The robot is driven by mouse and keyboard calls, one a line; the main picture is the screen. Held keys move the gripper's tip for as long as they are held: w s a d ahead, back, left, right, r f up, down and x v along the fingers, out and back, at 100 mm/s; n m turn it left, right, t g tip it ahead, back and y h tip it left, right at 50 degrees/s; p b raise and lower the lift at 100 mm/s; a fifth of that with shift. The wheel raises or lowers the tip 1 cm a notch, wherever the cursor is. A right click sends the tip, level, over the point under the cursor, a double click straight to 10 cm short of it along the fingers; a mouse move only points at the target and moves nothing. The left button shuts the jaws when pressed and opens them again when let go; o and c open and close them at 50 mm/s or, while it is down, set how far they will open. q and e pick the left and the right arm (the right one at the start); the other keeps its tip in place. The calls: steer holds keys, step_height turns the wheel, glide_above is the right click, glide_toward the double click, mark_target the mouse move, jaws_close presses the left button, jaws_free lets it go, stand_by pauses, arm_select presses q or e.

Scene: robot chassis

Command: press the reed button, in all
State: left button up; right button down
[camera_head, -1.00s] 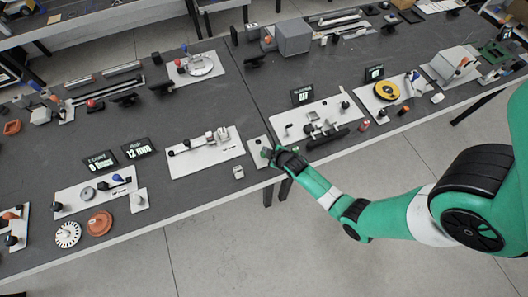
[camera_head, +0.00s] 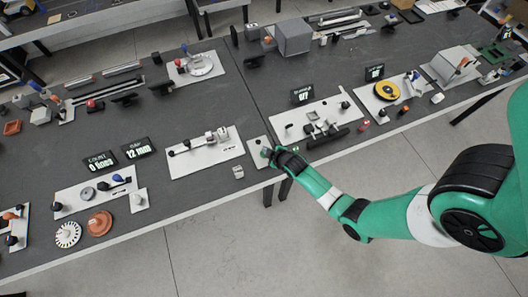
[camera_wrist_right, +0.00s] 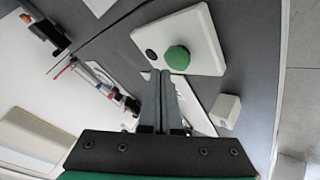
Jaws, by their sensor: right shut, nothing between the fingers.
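A green round button (camera_wrist_right: 178,57) sits on a white plate (camera_wrist_right: 205,38) in the right wrist view, beside a small dark round spot. I take it for the reed button; no label is legible. In the head view the plate (camera_head: 254,145) lies near the table's front edge, and my right gripper partly hides it. My right gripper (camera_head: 271,153) is shut and empty over the plate's right side. In the right wrist view its fingertips (camera_wrist_right: 160,74) appear just below and left of the button; contact cannot be told. My left gripper is not in view.
A small pale block (camera_head: 238,172) stands just left of the plate. A white panel with a metal fixture (camera_head: 205,153) lies to the left, and another fixture panel (camera_head: 290,122) lies to the right. Floor shows beyond the table's front edge.

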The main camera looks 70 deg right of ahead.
steer(key=shift+f, duration=0.1)
steer(key=shift+f+b, duration=0.35)
steer(key=shift+f+b, duration=0.45)
steer(key=shift+f, duration=0.1)
stand_by(0.5)
stand_by(0.3)
steer(key=shift+r+p, duration=0.95)
steer(key=shift+p, duration=0.05)
steer(key=shift+r, duration=0.1)
step_height(320, 180, up, 5)
steer(key=p, duration=0.5)
